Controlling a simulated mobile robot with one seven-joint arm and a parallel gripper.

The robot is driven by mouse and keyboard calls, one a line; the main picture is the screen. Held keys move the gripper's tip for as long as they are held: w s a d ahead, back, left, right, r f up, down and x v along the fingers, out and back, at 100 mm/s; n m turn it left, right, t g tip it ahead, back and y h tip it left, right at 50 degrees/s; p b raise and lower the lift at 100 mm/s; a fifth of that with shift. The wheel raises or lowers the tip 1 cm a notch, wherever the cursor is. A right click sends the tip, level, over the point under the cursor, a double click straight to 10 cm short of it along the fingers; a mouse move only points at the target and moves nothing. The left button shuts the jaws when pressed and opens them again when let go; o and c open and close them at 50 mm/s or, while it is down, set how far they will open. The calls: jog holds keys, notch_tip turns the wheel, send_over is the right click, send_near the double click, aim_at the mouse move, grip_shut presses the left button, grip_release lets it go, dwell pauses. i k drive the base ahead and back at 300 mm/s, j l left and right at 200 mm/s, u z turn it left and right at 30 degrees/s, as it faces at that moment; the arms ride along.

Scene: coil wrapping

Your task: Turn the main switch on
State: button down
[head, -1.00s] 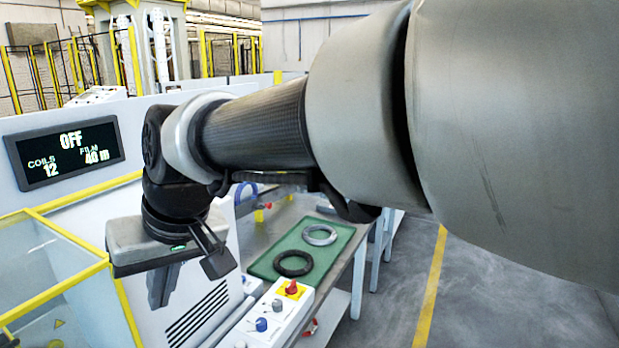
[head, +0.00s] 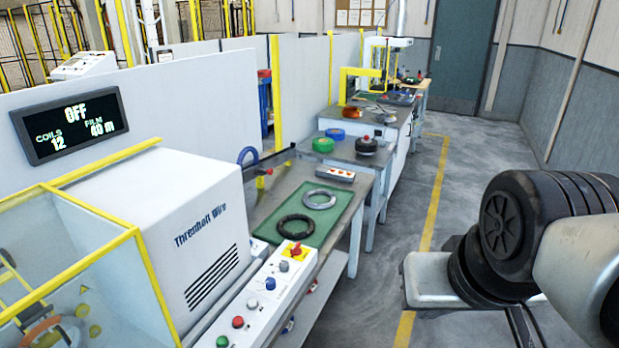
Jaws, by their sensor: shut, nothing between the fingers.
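The main switch (head: 295,250) is a red knob on a yellow plate at the far end of the white control panel (head: 258,318). The display (head: 70,126) on the machine reads OFF, coils 12, film 40 m. My gripper (head: 522,328) is at the lower right, over the floor, well to the right of the switch and apart from it. It is shut and empty; its fingers are partly cut off by the bottom edge.
The panel also has grey, blue, red and green knobs or buttons. A green mat (head: 340,222) with a black coil (head: 295,227) and a grey coil (head: 319,199) lies behind it. The yellow-framed wrapping machine (head: 95,215) stands left. The floor aisle (head: 440,200) is clear.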

aim_at(296, 250)
jog(key=i+l, duration=0.2)
jog(key=i, duration=0.3)
jog(key=i+l, duration=0.2)
jog(key=i, duration=0.3)
